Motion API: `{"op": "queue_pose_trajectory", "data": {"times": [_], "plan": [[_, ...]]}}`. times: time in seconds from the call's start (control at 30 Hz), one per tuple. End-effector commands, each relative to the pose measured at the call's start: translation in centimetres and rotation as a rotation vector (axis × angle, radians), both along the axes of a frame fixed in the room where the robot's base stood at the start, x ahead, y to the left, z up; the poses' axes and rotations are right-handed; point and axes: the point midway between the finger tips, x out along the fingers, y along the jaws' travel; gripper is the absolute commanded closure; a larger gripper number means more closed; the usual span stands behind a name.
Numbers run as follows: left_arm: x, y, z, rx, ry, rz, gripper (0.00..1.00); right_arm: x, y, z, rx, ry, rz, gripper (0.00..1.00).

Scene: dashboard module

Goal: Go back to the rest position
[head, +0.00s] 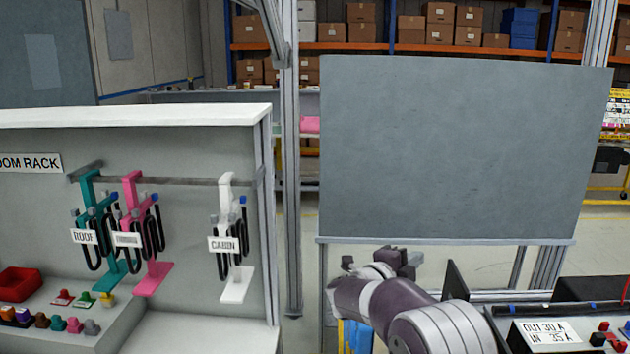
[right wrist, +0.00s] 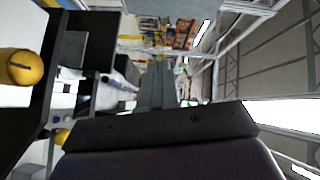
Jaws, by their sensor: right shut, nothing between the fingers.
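My right arm comes in from the bottom right in the head view. Its gripper (head: 385,258) is in front of the grey panel's lower edge, pointing away from me, and its fingers are partly hidden by the wrist. In the right wrist view the two dark fingers (right wrist: 157,85) lie together, with nothing between them. My left gripper is not in view.
A white rack (head: 190,115) at left holds teal (head: 88,200), pink (head: 132,215) and white (head: 227,205) hangers with black cables. A large grey panel (head: 460,150) stands in the middle. A control box (head: 550,335) is at bottom right, close to my right arm.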

Motion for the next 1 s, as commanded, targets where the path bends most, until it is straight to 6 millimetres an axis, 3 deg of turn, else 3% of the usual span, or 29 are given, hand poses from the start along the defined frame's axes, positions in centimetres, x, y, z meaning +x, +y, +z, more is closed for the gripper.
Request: {"op": "queue_pose_trajectory", "data": {"times": [0.1,0.17,0.27,0.4,0.5,0.6,0.73,1.0], "plan": [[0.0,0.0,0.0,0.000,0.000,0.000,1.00,0.2,1.4,-0.4,-0.135,0.194,0.324,1.00],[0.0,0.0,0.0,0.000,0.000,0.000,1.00,-1.2,2.9,-2.1,-0.223,0.354,0.535,1.00],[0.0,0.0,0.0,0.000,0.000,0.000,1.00,-8.0,5.2,-7.6,-0.371,0.710,0.919,1.00],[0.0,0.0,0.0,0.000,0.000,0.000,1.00,-20.3,5.3,-14.1,-0.483,1.138,1.298,1.00],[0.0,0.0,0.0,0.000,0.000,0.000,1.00,-27.8,4.2,-16.6,-0.515,1.366,1.471,1.00],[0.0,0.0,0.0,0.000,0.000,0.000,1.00,-32.8,3.2,-17.8,-0.528,1.516,1.578,1.00],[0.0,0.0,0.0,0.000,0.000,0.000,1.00,-35.7,2.5,-18.3,-0.532,1.604,1.637,1.00],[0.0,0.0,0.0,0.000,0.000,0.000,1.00,-35.7,2.4,-18.3,-0.533,1.606,1.639,1.00]]}}
